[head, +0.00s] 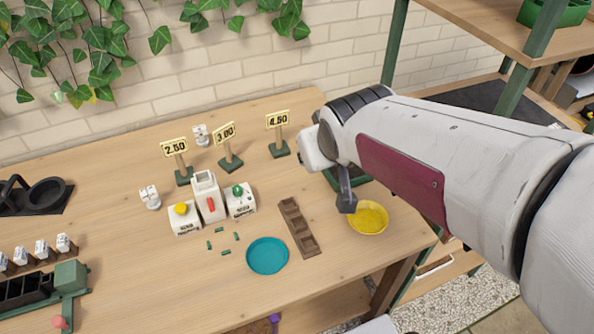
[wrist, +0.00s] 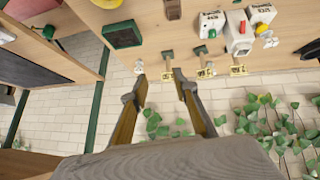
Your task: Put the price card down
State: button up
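Three yellow price cards on wooden posts with dark green bases stand upright on the table: the 2.50 card (head: 174,147), the 3.00 card (head: 225,133) and the 4.50 card (head: 277,119). They form a row along the back in the head view. In the wrist view, the 4.50 card (wrist: 168,76), the 3.00 card (wrist: 206,73) and the 2.50 card (wrist: 238,70) appear inverted. My gripper (wrist: 159,87) is open, with a clear gap between its fingers. The 4.50 card shows near the tip of the right-hand finger; I cannot tell whether they touch. My arm hides much of the gripper in the head view.
A white scale (head: 208,197) stands between two white boxes. A teal plate (head: 267,256), a brown divided tray (head: 298,228) and a yellow bowl (head: 368,218) lie toward the front. A dark green tray (wrist: 123,35) is partly hidden by my arm in the head view. Ivy hangs on the brick wall.

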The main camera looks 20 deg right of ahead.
jog(key=s+a+g+y, duration=0.1)
jog(key=s+a, duration=0.2)
jog(key=s, duration=0.4)
jog(key=s+a+g, duration=0.1)
jog(key=s+a, duration=0.2)
jog(key=s, duration=0.5)
jog(key=shift+s+a+y, duration=0.15)
jog(key=shift+s+y, duration=0.05)
jog(key=shift+y, duration=0.2)
jog(key=shift+r, duration=0.1)
dwell(6.0)
